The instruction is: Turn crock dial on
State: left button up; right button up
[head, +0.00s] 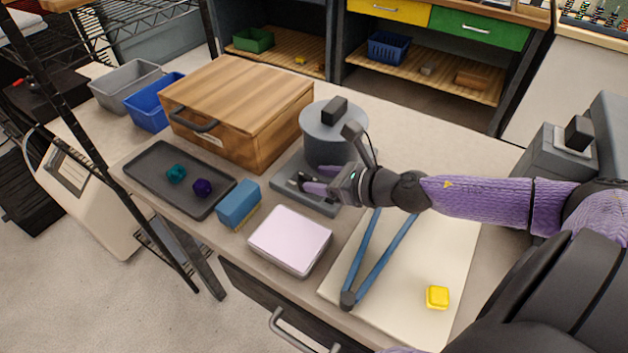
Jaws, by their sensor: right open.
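The crock (332,147) is a grey round pot with a black block knob on its lid. It stands on a flat grey base (325,207) near the middle of the table. Nothing shows between the fingers. A small light and dark piece at the fingertips may be the dial, but it is too small and too covered to tell its setting or whether I touch it. My left gripper is not in view.
A wooden box (240,95) with a dark handle stands behind left. A dark tray (150,193) with two small pieces, a blue sponge (238,205) and a pink-topped box (290,240) lie in front. A cream board (405,300) holds blue tongs (378,262) and a yellow block (437,297).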

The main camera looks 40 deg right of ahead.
jog(key=shift+x, duration=0.75)
grip_shut()
